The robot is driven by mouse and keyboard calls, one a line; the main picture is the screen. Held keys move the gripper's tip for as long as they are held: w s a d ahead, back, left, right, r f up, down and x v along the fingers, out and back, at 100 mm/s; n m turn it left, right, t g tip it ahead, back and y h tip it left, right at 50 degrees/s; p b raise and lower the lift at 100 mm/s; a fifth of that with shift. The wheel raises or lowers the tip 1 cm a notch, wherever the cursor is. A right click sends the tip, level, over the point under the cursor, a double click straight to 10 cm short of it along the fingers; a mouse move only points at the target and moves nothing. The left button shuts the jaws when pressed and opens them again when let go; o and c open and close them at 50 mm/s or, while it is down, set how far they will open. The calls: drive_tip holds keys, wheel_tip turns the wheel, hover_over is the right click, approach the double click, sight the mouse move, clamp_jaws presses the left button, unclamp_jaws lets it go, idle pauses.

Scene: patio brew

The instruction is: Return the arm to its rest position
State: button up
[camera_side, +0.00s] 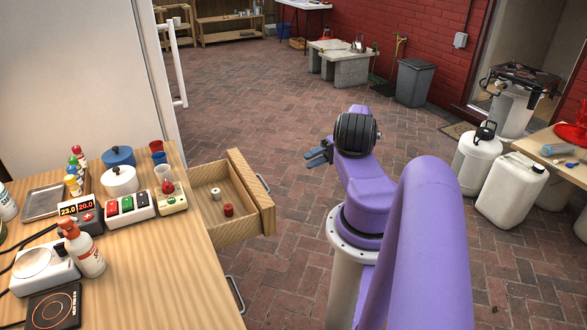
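My purple arm stands at the right of the middle. My gripper (316,157) is at the end of the folded arm, above the brick floor. Its blue-grey fingers point left, towards the side of the table with the open drawer, and are clear of it. Nothing shows held between the fingers. The fingers are small and seen at an angle, so I cannot tell whether they are open or shut.
A wooden table (150,265) with a scale, bottles and pots is at left. Its open drawer (203,172) holds two small spools. White jugs (508,190) and another table (570,172) stand at right. The brick floor (270,110) behind is clear.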

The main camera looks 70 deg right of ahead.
drive_tip(key=w+a+r+n+g, duration=0.3)
drive_tip(key=w+a+r+g, duration=0.3)
drive_tip(key=w+a, duration=0.35)
drive_tip(key=w+a+r+n+g, duration=0.3)
drive_tip(key=w+a+r+g, duration=0.3)
drive_tip(key=w+a, duration=0.3)
drive_tip(key=w+a+r+n+g+h, duration=0.3)
drive_tip(key=a+r, duration=0.3)
drive_tip(key=a, duration=0.5)
drive_tip(key=s+a+r+n+h, duration=0.35)
drive_tip(key=s+a, duration=0.25)
drive_tip(key=a, duration=0.4)
drive_tip(key=s+a+r+n+h, duration=0.25)
drive_tip(key=s+a+r, duration=0.3)
drive_tip(key=a, duration=0.35)
drive_tip(key=s+a+n+t+h, duration=0.1)
drive_tip(key=s+n+t, duration=0.3)
drive_tip(key=s, duration=1.2)
drive_tip(key=shift+s+a+r+n+h, duration=0.3)
drive_tip(key=shift+a+n, duration=0.4)
drive_tip(key=shift+n, duration=0.6)
